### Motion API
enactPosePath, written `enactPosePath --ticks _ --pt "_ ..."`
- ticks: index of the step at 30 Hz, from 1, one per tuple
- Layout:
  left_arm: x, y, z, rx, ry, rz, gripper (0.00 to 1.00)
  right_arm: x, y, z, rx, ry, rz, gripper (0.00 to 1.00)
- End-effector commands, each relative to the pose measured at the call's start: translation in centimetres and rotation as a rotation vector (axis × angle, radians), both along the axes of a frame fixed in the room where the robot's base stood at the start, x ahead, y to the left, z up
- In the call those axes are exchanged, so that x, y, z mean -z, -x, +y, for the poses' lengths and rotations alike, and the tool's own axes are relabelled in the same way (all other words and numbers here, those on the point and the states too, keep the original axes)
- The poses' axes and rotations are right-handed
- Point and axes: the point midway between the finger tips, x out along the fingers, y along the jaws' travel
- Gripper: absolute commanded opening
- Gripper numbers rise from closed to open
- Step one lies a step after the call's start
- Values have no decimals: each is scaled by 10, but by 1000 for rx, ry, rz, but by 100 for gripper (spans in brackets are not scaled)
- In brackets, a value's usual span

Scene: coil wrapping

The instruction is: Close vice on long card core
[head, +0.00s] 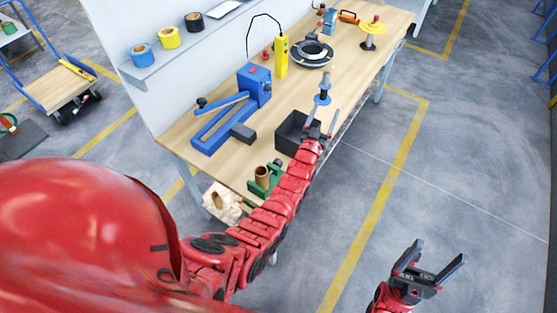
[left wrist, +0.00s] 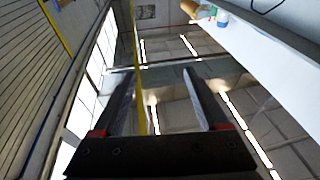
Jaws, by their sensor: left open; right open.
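A green vice (head: 257,188) sits at the near end of the workbench. A brown card core (head: 263,173) stands upright at it; whether the jaws touch the core is too small to tell, and my left arm passes close to the right of it, partly covering the vice. My left gripper (head: 324,112) is open and empty, beyond the vice and beside the black bin. In the left wrist view its two fingers (left wrist: 158,78) are apart with nothing between them. My right gripper (head: 441,251) is open and empty over the floor, right of the bench.
A black bin (head: 286,134) stands beyond the vice on the bench (head: 185,138). A blue lever device (head: 213,130) is to its left. Floor to the right is clear.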

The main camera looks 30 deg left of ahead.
Motion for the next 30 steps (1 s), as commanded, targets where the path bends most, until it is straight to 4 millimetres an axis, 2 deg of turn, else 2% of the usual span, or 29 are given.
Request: enactPosePath --ticks 1,4,7,10,13,15,17,21,24,27,30 --pt "10 -29 -3 14 -2 102 76 0 0 0 0 0 0 77" --pt "40 -67 -12 46 -12 329 76 0 0 0 0 0 0 77" --pt "62 -86 -18 80 -38 554 76 0 0 0 0 0 0 77" --pt "78 -85 -18 105 -79 785 76 0 0 0 0 0 0 77" --pt "85 -64 -10 117 -129 1018 76 0 0 0 0 0 0 77" --pt "85 -39 2 115 -167 1180 76 0 0 0 0 0 0 77" --pt "80 -14 17 104 -197 1310 76 0 0 0 0 0 0 77" --pt "60 49 49 65 -256 1569 76 0 0 0 0 0 0 77" --pt "44 84 68 35 -279 1697 76 0 0 0 0 0 0 77" --pt "34 107 79 16 -289 1773 76 0 0 0 0 0 0 77" --pt "34 117 84 7 -293 1804 76 5 0 0 0 0 0 77"
